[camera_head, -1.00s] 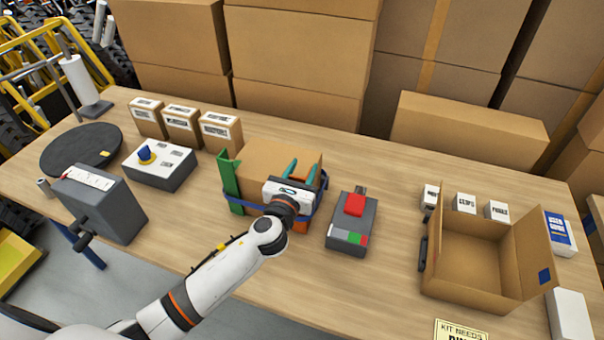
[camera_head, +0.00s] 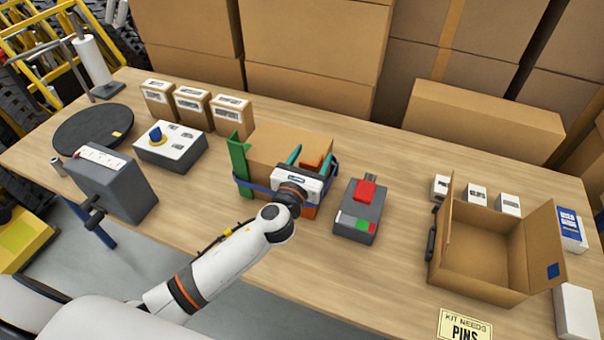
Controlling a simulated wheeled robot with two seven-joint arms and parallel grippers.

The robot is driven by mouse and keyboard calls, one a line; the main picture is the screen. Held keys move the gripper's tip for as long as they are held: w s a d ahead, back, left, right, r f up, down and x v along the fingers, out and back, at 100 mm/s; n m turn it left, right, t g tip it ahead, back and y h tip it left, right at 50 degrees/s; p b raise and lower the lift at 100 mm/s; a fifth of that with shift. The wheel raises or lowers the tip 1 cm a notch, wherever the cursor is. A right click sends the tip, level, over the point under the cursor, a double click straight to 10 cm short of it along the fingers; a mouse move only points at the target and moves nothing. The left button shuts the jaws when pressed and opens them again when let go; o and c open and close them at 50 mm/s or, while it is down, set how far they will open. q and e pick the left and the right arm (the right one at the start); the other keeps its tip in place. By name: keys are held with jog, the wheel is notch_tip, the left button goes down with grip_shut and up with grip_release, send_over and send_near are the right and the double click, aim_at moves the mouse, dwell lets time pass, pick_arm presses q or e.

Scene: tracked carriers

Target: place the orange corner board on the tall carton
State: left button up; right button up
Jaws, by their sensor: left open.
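The tall carton (camera_head: 280,142) stands in the middle of the table with a blue strap (camera_head: 262,190) around it. A green corner board (camera_head: 240,165) stands at its left corner. The orange corner board (camera_head: 312,163) is at the carton's front right corner; its top shows between my fingers and a lower part shows below my gripper. My left gripper (camera_head: 311,160) is open around the orange board's top, its teal fingers spread to either side. The gripper body hides the middle of the board, so I cannot tell how it meets the strap. My right gripper is not in view.
A grey device with a red part (camera_head: 361,212) stands close right of the carton. An open box (camera_head: 485,255) is further right. A control box (camera_head: 170,150) and a grey unit (camera_head: 112,187) stand left. The table front is mostly clear.

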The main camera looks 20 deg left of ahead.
pick_arm(q)
jog(key=s+b, duration=0.1)
jog(key=s, duration=1)
jog(key=shift+s+a+b, duration=0.15)
jog(key=shift+a+b, duration=0.05)
jog(key=shift+b, duration=0.15)
